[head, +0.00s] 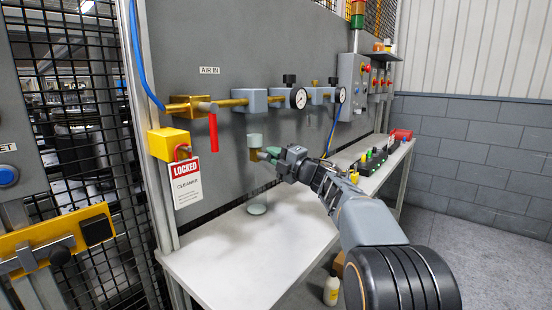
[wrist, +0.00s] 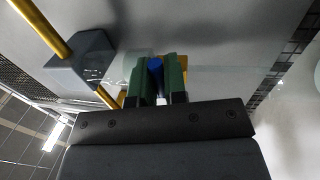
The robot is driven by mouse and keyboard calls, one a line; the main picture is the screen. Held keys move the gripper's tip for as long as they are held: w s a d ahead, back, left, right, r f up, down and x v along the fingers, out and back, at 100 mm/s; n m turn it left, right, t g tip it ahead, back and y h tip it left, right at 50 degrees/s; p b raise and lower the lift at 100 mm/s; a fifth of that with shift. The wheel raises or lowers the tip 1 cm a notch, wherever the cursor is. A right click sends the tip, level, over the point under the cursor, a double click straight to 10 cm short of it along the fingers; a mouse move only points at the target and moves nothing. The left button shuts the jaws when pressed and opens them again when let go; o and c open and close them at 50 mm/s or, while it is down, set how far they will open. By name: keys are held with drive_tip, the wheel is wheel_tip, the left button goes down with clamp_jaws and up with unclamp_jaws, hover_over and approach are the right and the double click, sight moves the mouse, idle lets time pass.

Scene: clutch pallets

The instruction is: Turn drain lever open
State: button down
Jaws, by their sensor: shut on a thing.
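The drain valve (head: 254,145) is a small brass body under a pale grey-green cap, in front of the grey panel in the head view. My gripper (head: 271,154) reaches it from the right, its green fingertips at the valve's side. In the wrist view a blue lever (wrist: 156,66) lies between the two green fingers of my gripper (wrist: 161,76), which are shut on it. Yellow brass parts (wrist: 181,63) show just behind the fingers. The lever is hidden by the fingers in the head view, and its exact angle cannot be told.
A brass air line with grey blocks (head: 250,99), a gauge (head: 298,98) and a red handle (head: 213,132) runs above. A red LOCKED tag (head: 186,180) hangs at left.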

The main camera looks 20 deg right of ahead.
drive_tip(key=shift+r, duration=0.15)
drive_tip(key=c, duration=1.2)
unclamp_jaws()
drive_tip(key=v, duration=1.3)
drive_tip(key=shift+s+d+f, duration=0.2)
drive_tip(key=shift+s+d, duration=0.05)
